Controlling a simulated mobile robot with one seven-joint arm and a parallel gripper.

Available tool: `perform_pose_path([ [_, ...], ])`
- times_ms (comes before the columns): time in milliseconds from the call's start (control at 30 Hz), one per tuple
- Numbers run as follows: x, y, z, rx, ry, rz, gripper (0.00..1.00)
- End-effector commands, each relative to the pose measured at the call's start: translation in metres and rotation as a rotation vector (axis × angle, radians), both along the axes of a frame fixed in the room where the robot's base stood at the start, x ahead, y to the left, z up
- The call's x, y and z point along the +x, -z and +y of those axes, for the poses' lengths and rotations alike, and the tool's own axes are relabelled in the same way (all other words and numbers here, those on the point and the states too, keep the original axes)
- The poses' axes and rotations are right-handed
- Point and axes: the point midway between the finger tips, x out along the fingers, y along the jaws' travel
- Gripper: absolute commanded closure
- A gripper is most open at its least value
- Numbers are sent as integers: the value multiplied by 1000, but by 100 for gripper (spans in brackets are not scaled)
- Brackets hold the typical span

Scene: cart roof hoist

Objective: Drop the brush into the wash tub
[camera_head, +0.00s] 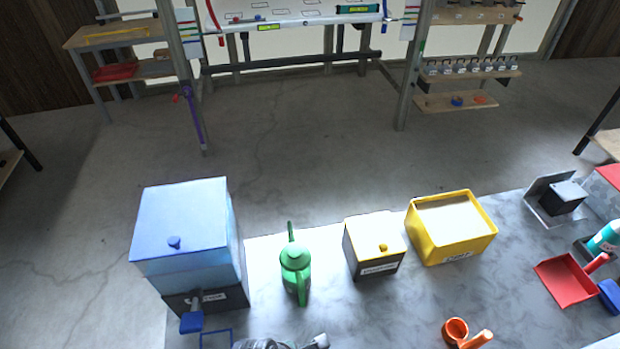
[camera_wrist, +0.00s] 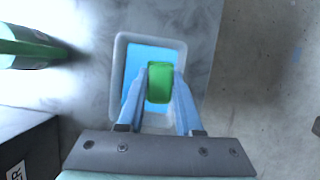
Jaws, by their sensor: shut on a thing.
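In the wrist view my gripper (camera_wrist: 160,76) has its two blue fingers shut on a green block-like thing (camera_wrist: 160,84), which looks like the brush. Only its green top shows, and the rest is hidden below. The wash tub (camera_wrist: 118,85), with a pale grey rim and a bright blue inside, lies beneath the fingers. The green thing appears over the inside of the tub; its height above it is hard to tell. I cannot make out the tub or the brush in the head view.
A blue dispenser (camera_head: 190,220), green jug (camera_head: 295,272), black-and-yellow box (camera_head: 375,262) and yellow bin (camera_head: 452,246) stand on the marbled table (camera_head: 330,300). A red dustpan (camera_head: 566,279) and orange scoop (camera_head: 456,330) lie right. In the wrist view, floor (camera_wrist: 260,70) shows beyond the table edge.

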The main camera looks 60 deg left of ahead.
Motion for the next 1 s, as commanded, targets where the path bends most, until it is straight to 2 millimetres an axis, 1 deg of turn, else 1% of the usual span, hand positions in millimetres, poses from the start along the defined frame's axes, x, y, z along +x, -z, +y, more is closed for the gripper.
perform_pose_path([
  [133,0,-1,0,0,0,0,100],
  [167,0,-1,0,0,0,0,62],
  [200,0,-1,0,0,0,0,55],
  [333,0,-1,0,0,0,0,32],
  [633,0,-1,0,0,0,0,31],
  [733,-2,-6,1,1,0,-1,31],
  [867,-7,-20,4,3,-2,-2,31],
  [1000,-17,-45,7,3,-2,-2,31],
])
